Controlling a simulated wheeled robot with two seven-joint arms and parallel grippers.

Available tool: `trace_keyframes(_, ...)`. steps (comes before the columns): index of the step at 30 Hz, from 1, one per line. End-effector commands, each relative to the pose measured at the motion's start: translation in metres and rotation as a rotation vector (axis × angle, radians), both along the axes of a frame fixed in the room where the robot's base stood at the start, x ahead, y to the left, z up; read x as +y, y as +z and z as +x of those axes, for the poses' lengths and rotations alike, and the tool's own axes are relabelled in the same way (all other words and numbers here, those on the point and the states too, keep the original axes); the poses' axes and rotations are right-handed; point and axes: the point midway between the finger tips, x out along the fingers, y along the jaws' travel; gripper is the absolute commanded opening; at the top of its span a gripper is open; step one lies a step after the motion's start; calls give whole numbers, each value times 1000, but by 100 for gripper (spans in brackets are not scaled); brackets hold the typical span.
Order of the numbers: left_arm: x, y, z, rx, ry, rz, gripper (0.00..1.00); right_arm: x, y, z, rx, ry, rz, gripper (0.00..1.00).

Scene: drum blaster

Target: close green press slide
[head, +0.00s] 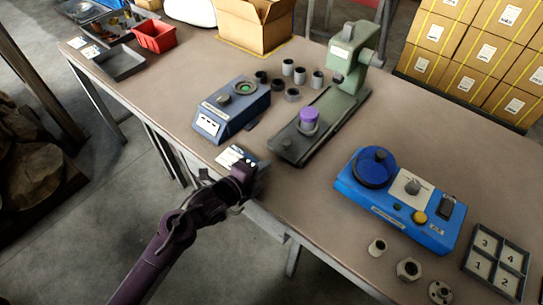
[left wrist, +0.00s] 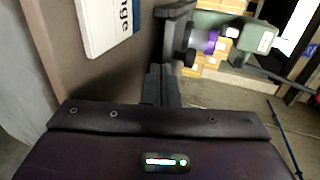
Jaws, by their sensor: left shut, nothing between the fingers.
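The green press (head: 345,55) stands at the back middle of the table. Its slide (head: 330,118) extends toward the table's front edge and carries a purple cylinder (head: 309,116) in a grey holder, clear of the press head. A small dark knob (head: 287,142) sits at the slide's front end. The press also shows sideways in the left wrist view (left wrist: 245,35), with the purple cylinder (left wrist: 211,42). My left gripper (head: 250,172) is shut and empty at the table's front edge, in front of and left of the slide. Its closed fingers (left wrist: 160,84) point toward the press area. My right gripper is not in view.
A blue-grey box (head: 232,108) stands left of the slide, with several small cylinders (head: 300,76) behind. A white label card (head: 238,156) lies near my left gripper. A blue device (head: 400,200) and a numbered tray (head: 497,262) are at the right.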

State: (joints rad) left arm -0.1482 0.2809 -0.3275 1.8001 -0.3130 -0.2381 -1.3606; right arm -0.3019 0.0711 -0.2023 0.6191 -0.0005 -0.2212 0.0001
Motion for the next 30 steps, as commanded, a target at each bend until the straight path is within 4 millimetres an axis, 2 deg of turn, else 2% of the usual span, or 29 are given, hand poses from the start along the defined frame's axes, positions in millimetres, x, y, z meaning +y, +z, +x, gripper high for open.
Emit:
trace_keyframes(1, -6, 3, 8, 0, 2, -5, 0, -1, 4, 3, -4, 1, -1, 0)
trace_keyframes(6, -18, 1, 25, 1, 3, -2, 0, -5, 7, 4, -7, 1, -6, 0)
trace_keyframes(23, -23, 0, 32, 0, 1, 0, 0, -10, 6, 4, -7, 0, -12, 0)
trace_keyframes(30, -36, -2, 52, -4, 0, 0, 0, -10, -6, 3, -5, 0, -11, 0)
